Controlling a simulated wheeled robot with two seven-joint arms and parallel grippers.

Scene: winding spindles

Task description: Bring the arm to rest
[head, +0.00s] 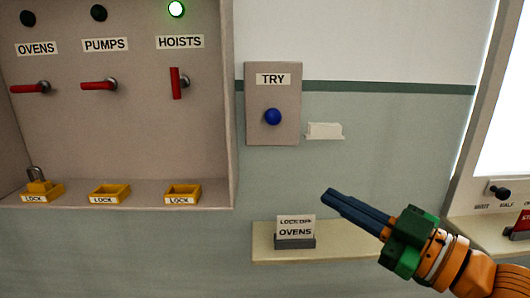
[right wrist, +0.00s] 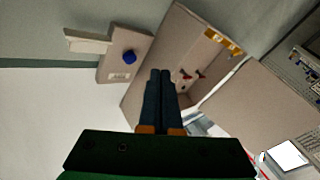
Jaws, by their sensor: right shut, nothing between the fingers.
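My right gripper (head: 328,198) reaches in from the lower right in the head view, on an orange and green arm. Its blue fingers are together and empty, in front of the wall between the TRY box and the lower shelf. The fingers also show in the right wrist view (right wrist: 160,74), with nothing between them. My left gripper is in neither view.
A cabinet (head: 130,139) has OVENS, PUMPS and HOISTS levers (head: 175,84); the HOISTS lamp (head: 176,9) is lit. A padlock (head: 38,182) sits at the left tray. A TRY box (head: 287,131) has a blue button (head: 273,117). A LOCKOFF OVENS card (head: 295,228) stands on a shelf (head: 345,238).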

